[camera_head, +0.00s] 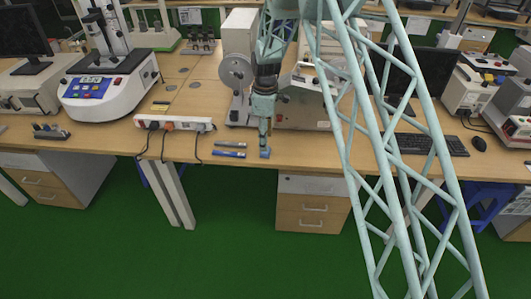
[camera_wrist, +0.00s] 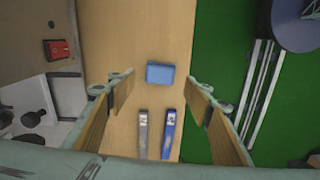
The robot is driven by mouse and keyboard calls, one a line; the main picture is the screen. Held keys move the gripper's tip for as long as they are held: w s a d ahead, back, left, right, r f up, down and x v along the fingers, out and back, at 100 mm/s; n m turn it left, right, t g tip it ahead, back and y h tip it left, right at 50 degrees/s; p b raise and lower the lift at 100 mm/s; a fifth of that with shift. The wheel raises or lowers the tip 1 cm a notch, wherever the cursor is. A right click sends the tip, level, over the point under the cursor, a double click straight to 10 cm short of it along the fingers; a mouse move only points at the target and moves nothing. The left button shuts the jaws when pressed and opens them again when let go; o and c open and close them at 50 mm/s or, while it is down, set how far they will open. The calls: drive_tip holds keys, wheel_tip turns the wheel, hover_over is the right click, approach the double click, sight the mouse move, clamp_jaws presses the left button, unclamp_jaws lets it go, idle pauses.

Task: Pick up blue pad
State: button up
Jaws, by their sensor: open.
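The blue pad (camera_wrist: 160,75) is a small blue block lying flat on the wooden table (camera_wrist: 130,25). In the wrist view it lies ahead of and between my open gripper's fingers (camera_wrist: 160,92), with clear table around it. My gripper (camera_head: 265,142) points down over the table's front edge in the head view. The blue pad (camera_head: 265,153) shows just below the fingertips there. Nothing is held between the fingers.
A grey strip (camera_wrist: 143,132) and a blue strip (camera_wrist: 169,133) lie side by side near the pad. A white power strip (camera_head: 174,124) with cables is to the left. A grey machine (camera_head: 302,106) stands close behind. The table's front edge is near.

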idle(0.3)
drive_tip(key=shift+f+b, duration=0.45)
drive_tip(key=shift+f, duration=2.1)
drive_tip(key=shift+c, duration=0.9)
drive_tip(key=c, duration=0.7)
